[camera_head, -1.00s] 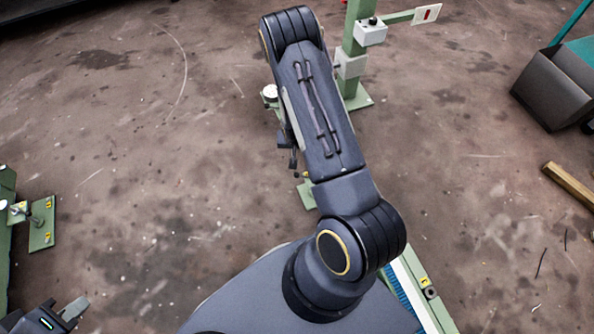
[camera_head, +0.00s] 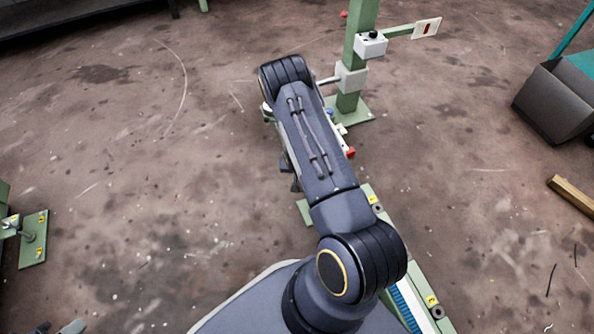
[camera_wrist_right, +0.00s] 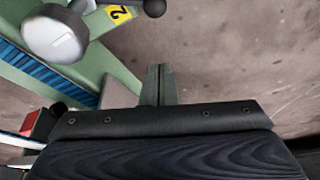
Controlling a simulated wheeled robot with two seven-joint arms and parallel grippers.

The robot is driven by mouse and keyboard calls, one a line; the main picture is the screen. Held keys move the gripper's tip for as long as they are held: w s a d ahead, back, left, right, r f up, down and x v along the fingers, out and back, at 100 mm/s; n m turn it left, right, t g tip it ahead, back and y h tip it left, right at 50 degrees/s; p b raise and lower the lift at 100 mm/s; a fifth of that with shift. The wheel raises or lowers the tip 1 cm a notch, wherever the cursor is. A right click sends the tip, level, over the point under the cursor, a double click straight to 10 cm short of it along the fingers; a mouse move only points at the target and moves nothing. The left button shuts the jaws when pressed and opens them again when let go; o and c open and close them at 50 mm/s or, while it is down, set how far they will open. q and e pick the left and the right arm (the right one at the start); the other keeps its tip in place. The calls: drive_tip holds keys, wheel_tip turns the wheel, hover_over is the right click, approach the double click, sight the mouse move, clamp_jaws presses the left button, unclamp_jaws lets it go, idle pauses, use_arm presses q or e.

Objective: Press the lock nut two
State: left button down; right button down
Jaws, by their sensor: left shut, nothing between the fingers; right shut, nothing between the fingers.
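In the right wrist view, a yellow label marked 2 (camera_wrist_right: 117,14) sits on a green part at the top. Beside it are a large pale round knob (camera_wrist_right: 55,38) and a dark ball-ended handle (camera_wrist_right: 153,8). I cannot tell which part is the lock nut. My right gripper (camera_wrist_right: 160,68) is shut and empty, its fingertips below and right of the label, with no contact visible. In the head view my right arm covers the middle and hides its gripper. My left gripper (camera_head: 73,326) is shut at the bottom left edge, mostly cut off.
A green rail with yellow labels (camera_head: 431,300) and a blue strip (camera_head: 405,308) runs beside my right arm. A green post (camera_head: 350,75) carries a grey box (camera_head: 371,44). The floor left is mostly clear.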

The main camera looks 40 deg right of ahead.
drive_tip(key=s+a+f, duration=0.1)
drive_tip(key=s+a+f+b, duration=0.1)
drive_tip(key=f, duration=0.1)
drive_tip(key=shift+s+b, duration=0.2)
drive_tip(key=shift+b, duration=0.1)
drive_tip(key=shift+s+d, duration=0.1)
idle(0.3)
